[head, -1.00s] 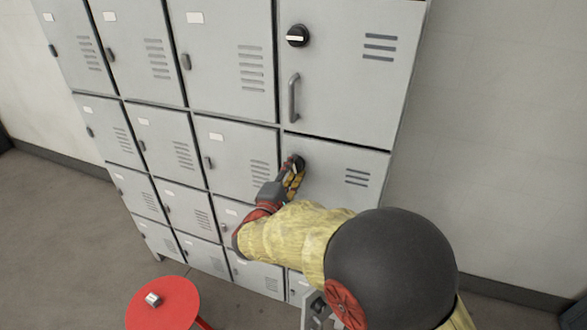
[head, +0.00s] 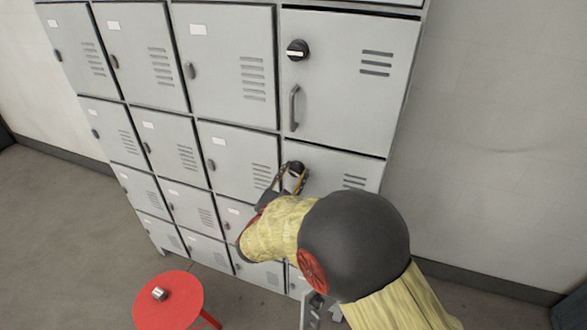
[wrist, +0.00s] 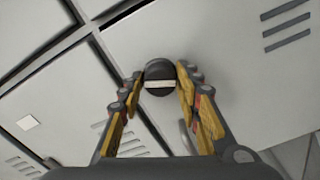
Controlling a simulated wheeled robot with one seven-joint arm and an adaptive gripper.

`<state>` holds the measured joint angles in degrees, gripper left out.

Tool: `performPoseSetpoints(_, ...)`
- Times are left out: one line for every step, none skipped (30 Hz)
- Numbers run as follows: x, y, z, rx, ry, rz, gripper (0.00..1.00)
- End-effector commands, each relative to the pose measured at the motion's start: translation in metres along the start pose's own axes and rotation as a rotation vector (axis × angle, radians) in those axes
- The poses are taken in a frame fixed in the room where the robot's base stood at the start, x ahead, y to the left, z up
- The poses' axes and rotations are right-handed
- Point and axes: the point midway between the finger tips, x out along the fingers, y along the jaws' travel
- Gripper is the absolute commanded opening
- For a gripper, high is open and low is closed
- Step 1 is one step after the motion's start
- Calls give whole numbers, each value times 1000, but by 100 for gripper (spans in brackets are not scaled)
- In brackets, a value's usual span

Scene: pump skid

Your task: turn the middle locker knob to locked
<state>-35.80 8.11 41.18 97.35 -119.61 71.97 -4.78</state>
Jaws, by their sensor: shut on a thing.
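The middle locker knob (head: 297,167) is a round black knob on the right-column door (head: 328,180), below the big upper door. In the head view my fingers partly cover it. In the wrist view the knob (wrist: 160,68) sits between my fingertips, and its pale bar lies level in the picture, while the door's vent slots slope up to the right. My gripper (head: 290,177) is shut on the knob, with one yellow-and-dark finger on each side in the wrist view (wrist: 160,80).
The upper door's black knob (head: 297,50) has a roughly level pale bar, and a vertical handle (head: 294,108) stands below it. Grey lockers (head: 235,65) fill the left. A red stool (head: 170,305) with a small object (head: 159,293) stands at lower left.

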Motion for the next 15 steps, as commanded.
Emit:
performPoseSetpoints(0,0,1,-46,4,-2,8)
performPoseSetpoints(0,0,1,-73,4,-2,8)
performPoseSetpoints(0,0,1,-107,3,-2,8)
performPoseSetpoints(0,0,1,-131,3,-2,8)
performPoseSetpoints(0,0,1,-156,3,-2,8)
performPoseSetpoints(0,0,1,-186,3,-2,8)
performPoseSetpoints(0,0,1,-208,4,-1,8)
performPoseSetpoints(0,0,0,-230,4,-1,8)
performPoseSetpoints(0,-1,0,-255,4,-1,8)
performPoseSetpoints(0,0,0,-274,4,-1,8)
performPoseSetpoints(0,0,0,-291,4,-1,8)
performPoseSetpoints(0,0,0,-313,4,-1,8)
performPoseSetpoints(0,-1,0,-327,3,-1,8)
performPoseSetpoints(0,-1,0,-342,3,-1,8)
performPoseSetpoints(0,-1,0,-358,3,-1,8)
